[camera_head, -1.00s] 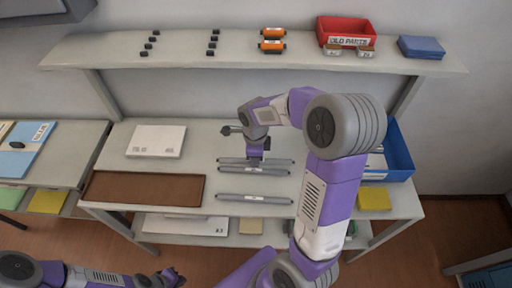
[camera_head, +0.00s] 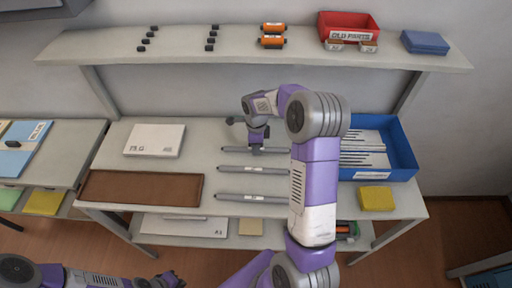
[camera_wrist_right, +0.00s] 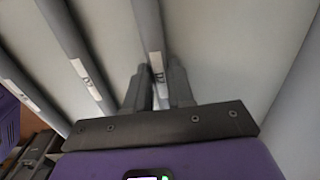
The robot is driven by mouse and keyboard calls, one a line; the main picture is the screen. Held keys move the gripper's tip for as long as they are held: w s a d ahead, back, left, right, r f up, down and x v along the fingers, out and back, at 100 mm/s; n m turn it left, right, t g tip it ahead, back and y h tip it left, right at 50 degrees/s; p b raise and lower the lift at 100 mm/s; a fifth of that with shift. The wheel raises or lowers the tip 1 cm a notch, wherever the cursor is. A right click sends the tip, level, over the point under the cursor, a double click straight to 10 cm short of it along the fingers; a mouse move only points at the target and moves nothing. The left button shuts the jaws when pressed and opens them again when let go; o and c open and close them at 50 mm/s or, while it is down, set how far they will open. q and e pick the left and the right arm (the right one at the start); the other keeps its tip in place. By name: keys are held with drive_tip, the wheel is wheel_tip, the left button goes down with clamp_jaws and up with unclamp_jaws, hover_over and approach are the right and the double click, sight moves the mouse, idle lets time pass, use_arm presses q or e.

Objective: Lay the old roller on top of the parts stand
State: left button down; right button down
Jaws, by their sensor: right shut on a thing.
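My right gripper (camera_head: 257,144) is shut on the middle of a grey roller (camera_head: 277,150), the farthest of three grey rollers on the bench in the head view. The right wrist view also shows this roller (camera_wrist_right: 148,27), with a white label, between my fingers (camera_wrist_right: 158,95). Whether it is clear of the bench top I cannot tell. A second roller (camera_head: 235,168) and a third roller (camera_head: 235,197) lie nearer, roughly parallel. My left gripper (camera_head: 168,280) is low at the bottom left, away from the bench. I cannot tell which thing is the parts stand.
A white labelled box (camera_head: 155,140) and a brown mat (camera_head: 140,187) are on the bench's left. The shelf above holds a red bin (camera_head: 347,27), orange cartridges (camera_head: 272,41) and small black parts.

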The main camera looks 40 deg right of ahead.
drive_tip(key=shift+w+d+f, duration=0.1)
drive_tip(key=shift+w, duration=0.05)
drive_tip(key=shift+f, duration=0.1)
drive_tip(key=c, duration=1.4)
unclamp_jaws()
drive_tip(key=shift+f, duration=0.15)
drive_tip(key=o, duration=0.4)
wheel_tip(320, 180, up, 7)
drive_tip(key=shift+r+p, duration=0.1)
drive_tip(key=shift+p, duration=0.95)
drive_tip(key=shift+r, duration=0.4)
